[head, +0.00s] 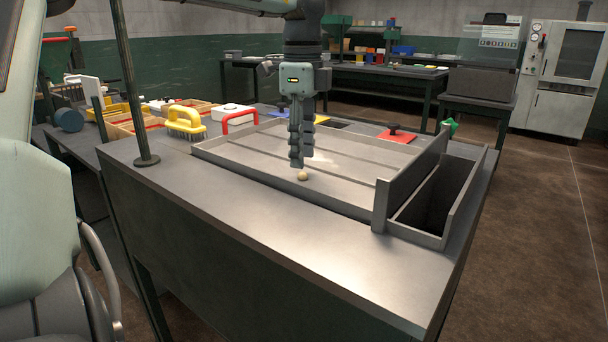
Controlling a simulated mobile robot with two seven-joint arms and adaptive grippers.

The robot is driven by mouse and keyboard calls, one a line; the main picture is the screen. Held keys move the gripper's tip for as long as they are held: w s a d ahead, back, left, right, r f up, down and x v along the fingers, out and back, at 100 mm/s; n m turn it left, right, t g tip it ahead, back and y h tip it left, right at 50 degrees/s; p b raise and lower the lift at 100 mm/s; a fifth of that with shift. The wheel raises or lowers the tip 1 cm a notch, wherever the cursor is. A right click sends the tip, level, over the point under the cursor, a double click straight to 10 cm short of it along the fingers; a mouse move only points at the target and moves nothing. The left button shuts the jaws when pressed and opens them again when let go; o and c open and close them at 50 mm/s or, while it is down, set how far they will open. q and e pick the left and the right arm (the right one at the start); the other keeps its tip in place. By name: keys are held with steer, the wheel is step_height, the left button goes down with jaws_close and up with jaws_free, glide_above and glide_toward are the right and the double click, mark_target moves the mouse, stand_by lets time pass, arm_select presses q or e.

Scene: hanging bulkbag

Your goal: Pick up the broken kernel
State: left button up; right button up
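A small pale, cream-coloured kernel (303,175) lies on the floor of a shallow grey metal tray (240,160), near its front edge. Its size hides whether it is broken. My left gripper (297,164) points straight down over the tray, its fingertips just above and slightly left of the kernel in the picture. The fingers overlap in this view, so I cannot tell how far apart they are. The kernel shows below the fingertips, and I cannot tell if they touch it. My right gripper is not in view.
A raised wall and a deep narrow trough (437,195) close the tray's right side. A dark post (130,80) stands at left. The front bench top is clear.

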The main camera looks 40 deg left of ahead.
mark_target(303, 176)
arm_select(q)
step_height(303, 176, down, 3)
steer(key=shift+a+r, duration=0.1)
steer(key=shift+r, duration=0.05)
steer(key=shift+f, duration=0.35)
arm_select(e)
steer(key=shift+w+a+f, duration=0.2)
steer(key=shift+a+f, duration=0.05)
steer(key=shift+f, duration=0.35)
arm_select(q)
steer(key=shift+w, duration=0.1)
steer(key=shift+c, duration=0.3)
steer(key=c, duration=0.7)
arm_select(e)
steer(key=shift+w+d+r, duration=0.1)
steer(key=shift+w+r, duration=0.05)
arm_select(q)
steer(key=shift+r, duration=0.1)
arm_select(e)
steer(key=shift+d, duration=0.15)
